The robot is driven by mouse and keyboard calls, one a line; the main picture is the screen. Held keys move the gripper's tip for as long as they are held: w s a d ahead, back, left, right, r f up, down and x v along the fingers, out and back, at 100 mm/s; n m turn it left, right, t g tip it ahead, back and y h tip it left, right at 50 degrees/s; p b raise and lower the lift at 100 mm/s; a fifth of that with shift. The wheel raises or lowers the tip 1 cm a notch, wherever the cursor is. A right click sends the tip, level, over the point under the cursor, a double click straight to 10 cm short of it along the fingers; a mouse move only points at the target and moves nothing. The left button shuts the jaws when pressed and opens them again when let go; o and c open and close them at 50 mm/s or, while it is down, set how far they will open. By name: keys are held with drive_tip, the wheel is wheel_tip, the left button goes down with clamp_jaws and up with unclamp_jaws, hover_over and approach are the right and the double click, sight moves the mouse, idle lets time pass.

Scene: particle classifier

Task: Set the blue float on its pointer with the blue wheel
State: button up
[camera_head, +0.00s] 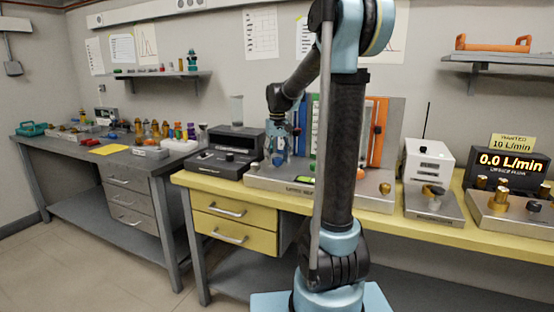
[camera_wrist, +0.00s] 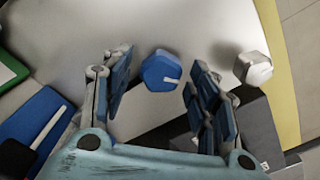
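The blue wheel (camera_wrist: 158,72), a faceted knob with a white mark, sits on the light metal base between the two fingers of my gripper (camera_wrist: 160,75) in the wrist view. The fingers are spread, with a gap visible on each side of the wheel. In the head view my gripper (camera_head: 278,150) points down at the left end of the metal base. A blue upright panel (camera_wrist: 28,128) with a pale line and a black part shows at the lower left of the wrist view. I cannot make out the blue float or its pointer.
A silver knob (camera_wrist: 252,68) stands right of the blue wheel. A green panel (camera_wrist: 10,68) is at the left. In the head view an orange panel (camera_head: 378,130) rises behind my arm. A display (camera_head: 508,163) reads 0.0 L/min, below a yellow 10 L/min sign (camera_head: 513,142).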

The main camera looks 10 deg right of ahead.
sight(278, 158)
wheel_tip(278, 158, up, 12)
idle(0.8)
